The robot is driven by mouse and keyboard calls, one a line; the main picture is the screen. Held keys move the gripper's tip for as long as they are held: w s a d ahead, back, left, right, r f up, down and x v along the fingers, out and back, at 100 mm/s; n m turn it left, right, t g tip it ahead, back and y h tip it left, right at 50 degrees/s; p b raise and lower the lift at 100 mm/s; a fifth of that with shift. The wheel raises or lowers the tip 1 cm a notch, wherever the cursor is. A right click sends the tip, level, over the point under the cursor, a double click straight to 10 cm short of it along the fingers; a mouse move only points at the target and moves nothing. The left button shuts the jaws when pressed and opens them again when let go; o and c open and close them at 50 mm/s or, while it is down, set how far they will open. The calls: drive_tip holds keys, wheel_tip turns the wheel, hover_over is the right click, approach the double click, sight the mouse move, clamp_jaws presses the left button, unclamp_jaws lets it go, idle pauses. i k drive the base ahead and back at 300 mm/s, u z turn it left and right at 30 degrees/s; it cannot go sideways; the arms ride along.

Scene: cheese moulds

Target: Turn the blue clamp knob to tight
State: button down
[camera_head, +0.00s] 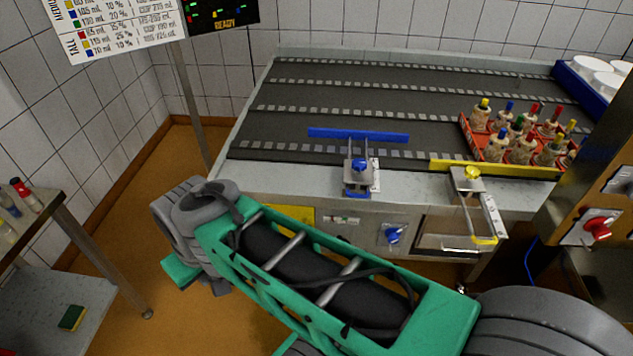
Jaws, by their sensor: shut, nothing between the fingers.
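The blue clamp knob (360,165) sits on top of a metal clamp bracket (357,181) at the front edge of the conveyor table. The bracket carries a long blue bar (345,134) that lies across the near lane. A white scale strip is on the bracket's right side. I cannot read from here whether the knob is loose or tight. My green and grey arm crosses the foreground below the clamp, apart from the knob in the picture. My gripper does not show.
A yellow clamp knob (472,173) with a yellow bar (495,169) is to the right. A red tray (466,132) of several capped bottles stands behind it. Another blue knob (393,236) is on the front panel. A red knob (598,229) is far right. A side table (62,262) stands left.

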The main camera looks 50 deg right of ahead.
sight(359, 164)
drive_tip(key=u, duration=0.2)
drive_tip(key=k, duration=0.05)
drive_tip(key=z, duration=2.05)
